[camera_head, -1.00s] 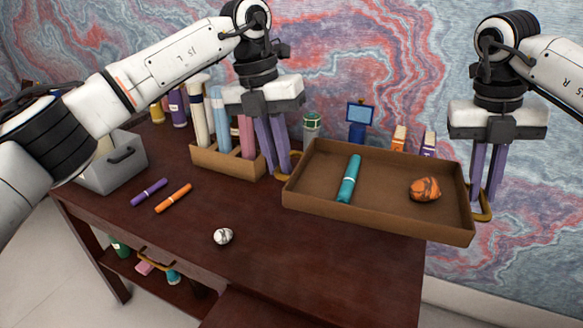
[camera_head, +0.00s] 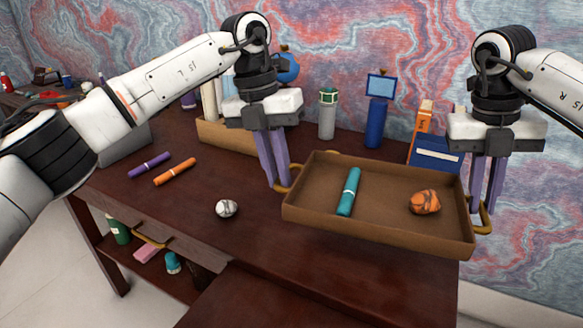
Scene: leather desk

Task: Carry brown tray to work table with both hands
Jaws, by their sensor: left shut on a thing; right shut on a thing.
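The brown tray (camera_head: 380,239) is held up by both my grippers, one at each short side, and looks roughly level. It carries a teal marker (camera_head: 348,192) and an orange, dark-streaked stone (camera_head: 425,202). My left gripper (camera_head: 281,187) is shut on the tray's left handle. My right gripper (camera_head: 485,226) is shut on its right handle. The dark wooden desk (camera_head: 190,210) lies below and to the left; the tray covers part of its right side. I cannot tell which surface is the work table.
On the desk are a purple marker (camera_head: 150,165), an orange marker (camera_head: 175,171) and a white stone (camera_head: 227,208). Behind the tray stand a grey-green bottle (camera_head: 327,115), a blue stand (camera_head: 377,115) and a blue box (camera_head: 436,153). Another table (camera_head: 20,98) shows at far left.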

